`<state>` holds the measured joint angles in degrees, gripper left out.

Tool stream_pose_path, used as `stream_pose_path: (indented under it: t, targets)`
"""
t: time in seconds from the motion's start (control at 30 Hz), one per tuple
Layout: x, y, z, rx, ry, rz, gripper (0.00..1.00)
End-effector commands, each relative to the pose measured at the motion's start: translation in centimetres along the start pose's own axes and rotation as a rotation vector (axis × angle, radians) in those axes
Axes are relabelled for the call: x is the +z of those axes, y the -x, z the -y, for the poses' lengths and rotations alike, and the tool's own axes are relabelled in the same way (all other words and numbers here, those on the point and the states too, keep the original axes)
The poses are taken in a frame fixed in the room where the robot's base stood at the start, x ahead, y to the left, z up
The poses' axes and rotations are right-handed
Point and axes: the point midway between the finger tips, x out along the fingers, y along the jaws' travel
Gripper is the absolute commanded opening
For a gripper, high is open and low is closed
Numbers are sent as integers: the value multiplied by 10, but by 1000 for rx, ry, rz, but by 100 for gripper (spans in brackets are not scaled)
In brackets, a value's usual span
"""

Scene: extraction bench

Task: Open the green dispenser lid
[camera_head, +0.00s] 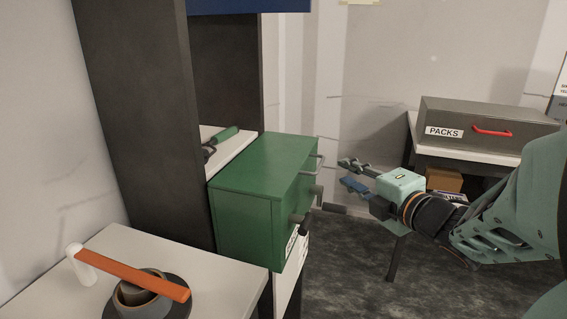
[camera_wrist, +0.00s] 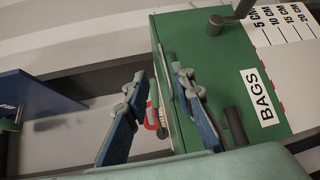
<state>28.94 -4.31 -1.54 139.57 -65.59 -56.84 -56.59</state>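The green dispenser (camera_head: 248,210) is a box on the bench, its flat lid (camera_head: 265,165) looking shut. A thin grey bar handle (camera_head: 319,163) sticks out at its upper right edge. My gripper (camera_head: 347,175) is right of that handle, apart from it in the head view, with its fingers spread and nothing held. In the wrist view my open fingers (camera_wrist: 158,84) point toward the dispenser (camera_wrist: 195,40). The right finger overlaps its green edge, and a thin grey bar shows between the fingers. Whether a finger touches the dispenser cannot be told.
A dark crank (camera_head: 303,222) and a peg jut from the dispenser's front, near a BAGS label (camera_wrist: 258,97). An orange-handled tool (camera_head: 135,275) lies on a tape roll at lower left. A grey PACKS box (camera_head: 485,120) stands at right.

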Motion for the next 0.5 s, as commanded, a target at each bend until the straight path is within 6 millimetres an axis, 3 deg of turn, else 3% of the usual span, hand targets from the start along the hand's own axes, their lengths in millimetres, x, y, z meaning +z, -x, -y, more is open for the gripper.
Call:
stream_pose_path:
  t: [0.27, 0.5]
  targets:
    - [-12, -6, 9, 10, 27, -39, 23]
    - [-14, -48, 9, 10, 25, -39, 23]
